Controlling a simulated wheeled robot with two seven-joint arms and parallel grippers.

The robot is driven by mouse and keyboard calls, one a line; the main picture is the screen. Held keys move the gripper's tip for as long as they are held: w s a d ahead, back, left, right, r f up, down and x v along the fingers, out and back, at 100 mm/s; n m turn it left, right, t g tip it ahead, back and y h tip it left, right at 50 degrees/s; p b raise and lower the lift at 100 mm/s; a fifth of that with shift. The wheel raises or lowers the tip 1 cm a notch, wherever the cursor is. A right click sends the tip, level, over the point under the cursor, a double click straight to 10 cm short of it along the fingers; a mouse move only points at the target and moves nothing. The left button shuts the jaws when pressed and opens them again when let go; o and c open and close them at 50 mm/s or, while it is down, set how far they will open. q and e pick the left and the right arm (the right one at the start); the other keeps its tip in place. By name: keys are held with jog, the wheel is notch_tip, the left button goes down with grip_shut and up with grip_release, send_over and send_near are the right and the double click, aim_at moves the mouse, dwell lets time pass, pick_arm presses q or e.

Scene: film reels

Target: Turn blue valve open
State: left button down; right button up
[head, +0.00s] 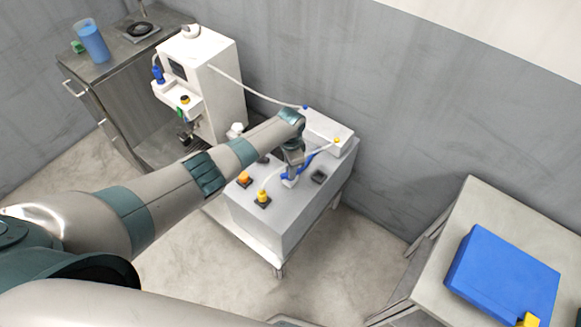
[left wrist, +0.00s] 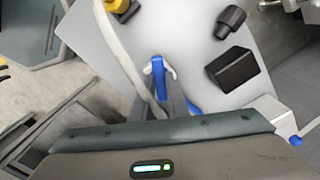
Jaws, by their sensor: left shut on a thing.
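The blue valve (head: 286,177) is on top of a grey box-shaped unit (head: 265,222), mostly hidden in the head view by my left gripper (head: 292,172). In the left wrist view the blue valve (left wrist: 158,78) shows as an upright blue handle. The pale fingertips of my left gripper (left wrist: 160,70) are on either side of it, shut on it. How far the valve is turned cannot be told. My right gripper is not in view.
Yellow (head: 263,197) and orange (head: 244,178) knobs, a dark square block (head: 318,177) and a pale hose are close by on the unit. A white machine (head: 212,85) stands behind left. A table with a blue case (head: 500,275) is at right. Floor is clear between.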

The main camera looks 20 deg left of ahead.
pick_arm(q)
jog(key=n+p, duration=0.1)
jog(key=n, duration=0.2)
jog(key=shift+r+n, duration=0.15)
jog(key=shift+n, duration=0.15)
jog(key=shift+n+p, duration=0.55)
jog(key=shift+n, duration=0.75)
jog(key=c, duration=1.7)
grip_release()
jog(key=shift+r, duration=0.75)
notch_tip(320, 180, up, 16)
jog(key=shift+f+b, duration=0.1)
jog(key=shift+b, duration=0.4)
